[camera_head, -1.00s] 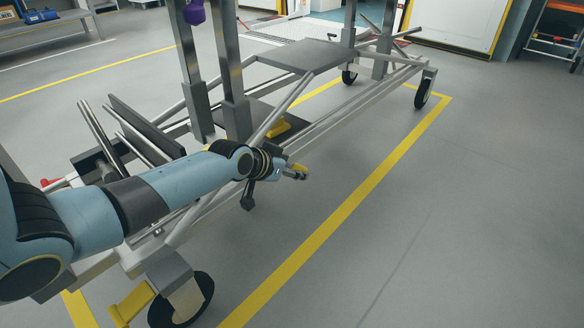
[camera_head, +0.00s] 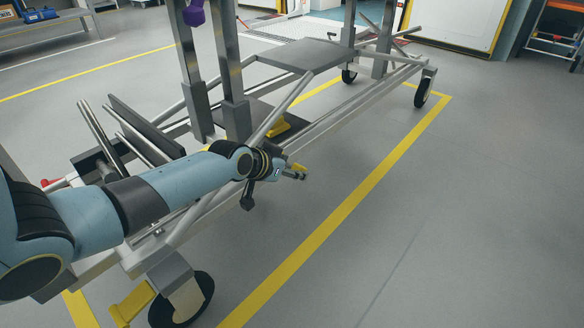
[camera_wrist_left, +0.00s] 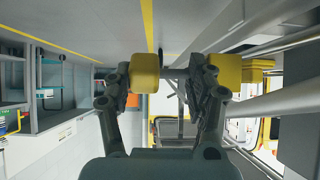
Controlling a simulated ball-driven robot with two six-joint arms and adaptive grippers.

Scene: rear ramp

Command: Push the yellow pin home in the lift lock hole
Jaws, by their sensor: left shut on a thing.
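My left gripper (camera_head: 298,172) is beside the near long side of the grey metal lift, at the edge of its frame (camera_head: 340,107). In the left wrist view the fingers (camera_wrist_left: 180,82) stand apart, with a yellow block (camera_wrist_left: 144,80) at the left finger and more yellow (camera_wrist_left: 226,69) at the right one. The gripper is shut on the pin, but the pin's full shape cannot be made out. I cannot make out the lock hole. My right gripper is out of view.
The lift has upright posts (camera_head: 234,95), a dark platform (camera_head: 296,55) and wheels (camera_head: 423,92). A yellow pedal (camera_head: 130,304) sticks out near its front wheel (camera_head: 183,301). Open grey floor (camera_head: 480,220) lies to the right, beyond a yellow line (camera_head: 340,216).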

